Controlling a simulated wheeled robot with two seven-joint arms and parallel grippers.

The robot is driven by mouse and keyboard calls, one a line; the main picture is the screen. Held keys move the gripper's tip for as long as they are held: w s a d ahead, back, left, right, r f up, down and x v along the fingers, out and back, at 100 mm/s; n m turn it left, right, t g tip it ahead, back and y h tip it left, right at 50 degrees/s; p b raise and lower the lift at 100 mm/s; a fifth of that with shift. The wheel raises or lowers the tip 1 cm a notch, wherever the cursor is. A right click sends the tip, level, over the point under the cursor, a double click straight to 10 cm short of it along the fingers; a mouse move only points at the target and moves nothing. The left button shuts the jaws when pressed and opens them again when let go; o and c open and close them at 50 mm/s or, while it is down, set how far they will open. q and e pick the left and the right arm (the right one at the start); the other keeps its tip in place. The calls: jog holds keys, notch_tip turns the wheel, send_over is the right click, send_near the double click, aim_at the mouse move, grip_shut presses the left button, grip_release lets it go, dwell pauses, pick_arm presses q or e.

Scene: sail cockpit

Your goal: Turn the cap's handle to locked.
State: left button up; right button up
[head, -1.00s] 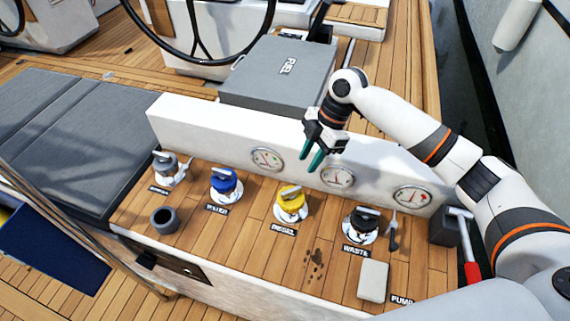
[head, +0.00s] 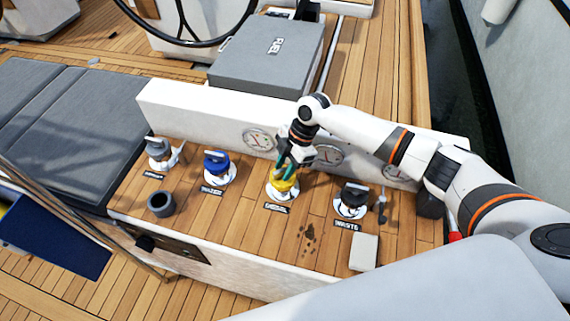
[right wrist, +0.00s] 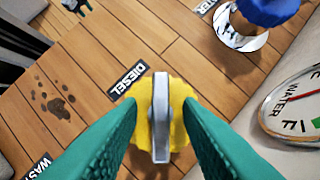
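The yellow DIESEL cap (head: 283,186) sits on a round metal deck plate behind its label. In the right wrist view the cap (right wrist: 177,128) has a raised grey bar handle (right wrist: 161,118) running up and down the picture. My right gripper (head: 286,169) is over this cap. Its teal fingers (right wrist: 160,125) are spread on either side of the handle, with gaps to both sides. No lock marking is readable.
A blue WATER cap (head: 217,164), a grey cap (head: 159,150) and a black WASTE cap (head: 353,198) share the wooden console. A grey cup (head: 161,204), a pale block (head: 364,252) and a dark stain lie nearby. Gauges line the low white wall (head: 190,108) behind.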

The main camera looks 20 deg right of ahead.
jog(key=shift+c, duration=0.9)
grip_shut()
pick_arm(q)
jog(key=shift+s+a, duration=0.1)
jog(key=shift+s, duration=0.7)
